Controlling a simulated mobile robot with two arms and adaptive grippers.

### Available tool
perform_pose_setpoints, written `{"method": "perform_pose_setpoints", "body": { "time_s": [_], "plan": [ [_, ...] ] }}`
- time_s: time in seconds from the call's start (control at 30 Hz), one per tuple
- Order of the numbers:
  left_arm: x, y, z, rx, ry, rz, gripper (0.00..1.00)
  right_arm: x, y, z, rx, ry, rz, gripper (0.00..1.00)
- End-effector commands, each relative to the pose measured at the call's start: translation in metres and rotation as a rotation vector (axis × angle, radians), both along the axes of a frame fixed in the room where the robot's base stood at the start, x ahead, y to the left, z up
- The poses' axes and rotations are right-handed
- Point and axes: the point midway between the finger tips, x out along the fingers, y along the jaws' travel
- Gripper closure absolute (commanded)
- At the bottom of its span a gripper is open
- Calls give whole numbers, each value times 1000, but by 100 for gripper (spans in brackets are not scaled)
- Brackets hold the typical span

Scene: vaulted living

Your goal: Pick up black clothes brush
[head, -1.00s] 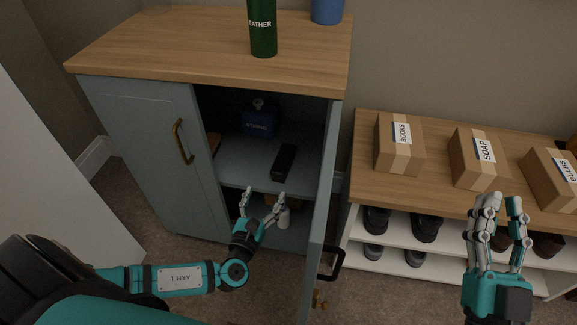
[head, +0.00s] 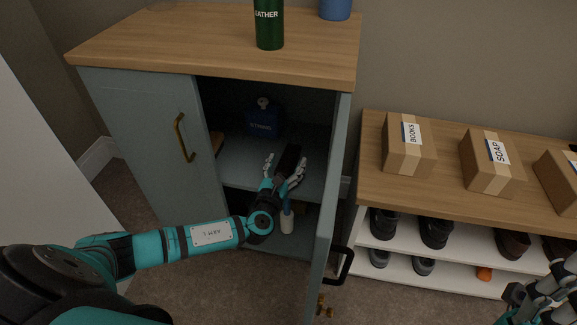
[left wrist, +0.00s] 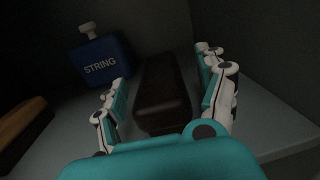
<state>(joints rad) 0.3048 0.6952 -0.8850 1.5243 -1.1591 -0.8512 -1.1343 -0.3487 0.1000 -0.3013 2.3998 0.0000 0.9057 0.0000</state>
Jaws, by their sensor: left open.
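The black clothes brush (head: 289,158) lies on the middle shelf inside the open blue-grey cabinet. In the left wrist view the dark brush (left wrist: 161,88) lies lengthwise between the two fingers. My left gripper (head: 284,170) is open, with its fingers on either side of the near end of the brush. It also shows in the left wrist view (left wrist: 168,95); no firm contact can be seen. My right gripper (head: 545,292) is at the lower right edge, partly cut off, far from the brush, and its opening is unclear.
A blue container marked STRING (left wrist: 100,62) stands behind left of the brush. A brown wooden item (left wrist: 22,130) lies at left. The open cabinet door (head: 331,200) stands close to the right of my left arm.

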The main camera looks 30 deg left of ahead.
Motion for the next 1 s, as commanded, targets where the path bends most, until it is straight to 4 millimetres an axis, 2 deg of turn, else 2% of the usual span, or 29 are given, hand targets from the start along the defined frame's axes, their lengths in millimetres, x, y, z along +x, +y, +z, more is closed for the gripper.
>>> {"method": "perform_pose_setpoints", "body": {
  "time_s": [0.1, 0.37, 0.83, 1.0],
  "plan": [
    [11, 2, -2, 1, 2, 0, 27, 1, 0, -6, -1, 4, -1, 80],
    [13, 3, -1, 0, 4, 0, 27, 1, 0, -5, -2, 6, -1, 80],
    [13, 3, -1, 0, 3, 0, 88, 1, 0, -5, -2, 7, -1, 80],
    [13, 3, -1, 0, 2, 1, 90, 1, 0, -5, -2, 7, -1, 80]
  ]
}}
